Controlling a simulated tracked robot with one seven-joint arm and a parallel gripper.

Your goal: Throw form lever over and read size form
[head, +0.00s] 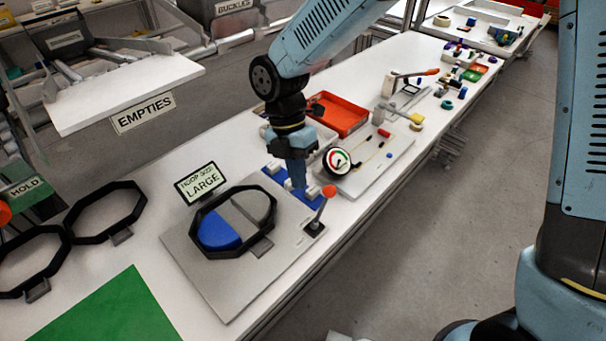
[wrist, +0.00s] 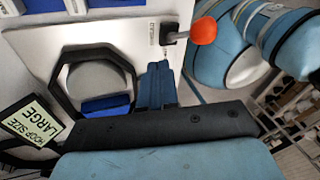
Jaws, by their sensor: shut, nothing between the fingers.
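The form lever (head: 322,209) has a red ball knob and stands on a small black base at the right edge of the grey plate (head: 215,300). It leans up to the right in the head view, and its knob also shows in the wrist view (wrist: 203,30). The size form (head: 221,229), with blue and grey parts, sits inside a black octagonal hoop (head: 262,249). A sign (head: 200,183) behind it reads "HOOP SIZE LARGE"; it also shows in the wrist view (wrist: 32,121). My gripper (head: 298,184) is shut and empty, above and behind the lever, apart from it.
Two more black hoops (head: 105,213) lie at the left near a green mat (head: 105,312). A round gauge (head: 337,161), a red tray (head: 340,113) and blue-and-white fixtures stand beyond my gripper.

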